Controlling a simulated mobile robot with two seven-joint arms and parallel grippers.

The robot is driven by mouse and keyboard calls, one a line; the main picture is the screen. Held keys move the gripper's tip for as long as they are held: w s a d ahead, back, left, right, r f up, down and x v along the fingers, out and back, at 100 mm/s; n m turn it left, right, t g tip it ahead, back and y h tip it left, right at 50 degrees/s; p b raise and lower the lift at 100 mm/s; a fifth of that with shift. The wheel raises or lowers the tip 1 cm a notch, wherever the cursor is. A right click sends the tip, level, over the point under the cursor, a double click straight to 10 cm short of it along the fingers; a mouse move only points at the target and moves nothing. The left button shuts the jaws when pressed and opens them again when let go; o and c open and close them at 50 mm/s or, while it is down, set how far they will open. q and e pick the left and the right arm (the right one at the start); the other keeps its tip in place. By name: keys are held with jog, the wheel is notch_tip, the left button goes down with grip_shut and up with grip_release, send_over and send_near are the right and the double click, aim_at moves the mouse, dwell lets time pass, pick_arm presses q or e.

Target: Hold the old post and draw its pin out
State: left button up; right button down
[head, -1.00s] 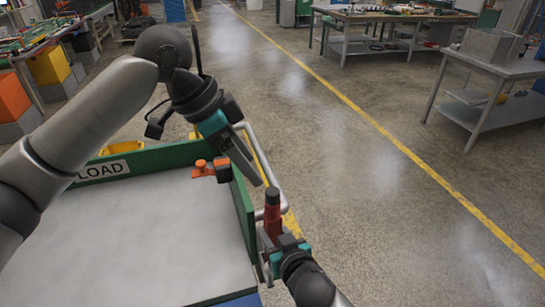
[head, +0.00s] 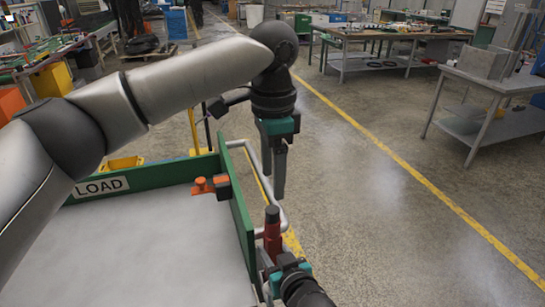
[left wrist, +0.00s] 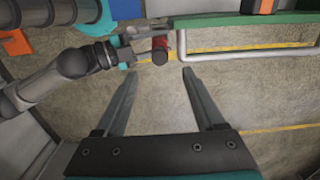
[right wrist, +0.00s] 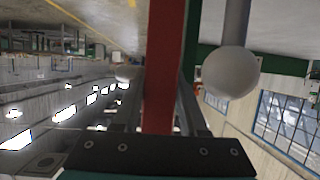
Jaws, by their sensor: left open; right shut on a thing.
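The old post (head: 273,236) is red and stands upright beside the cart's green end wall, with a dark cylindrical top, likely the pin (head: 272,214). My right gripper (head: 274,262) is shut on the post low down. In the right wrist view the red post (right wrist: 163,70) runs between its fingers. My left gripper (head: 279,194) is open and empty, pointing down just above the dark top, apart from it. In the left wrist view the dark top (left wrist: 160,57) lies beyond and slightly left of the open fingers (left wrist: 165,72). The post's lower end is hidden.
The cart's green end wall (head: 236,200) carries an orange-and-black fitting (head: 208,186). A pale tubular handle (head: 250,150) runs outside that wall, close to the post. The grey cart top (head: 160,240) is bare. Open floor lies to the right, with workbenches behind.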

aim_at(272, 209)
pick_arm(q)
notch_tip(272, 209, down, 8)
jog(key=shift+f, duration=0.15)
dwell(0.3)
grip_shut()
dwell(0.4)
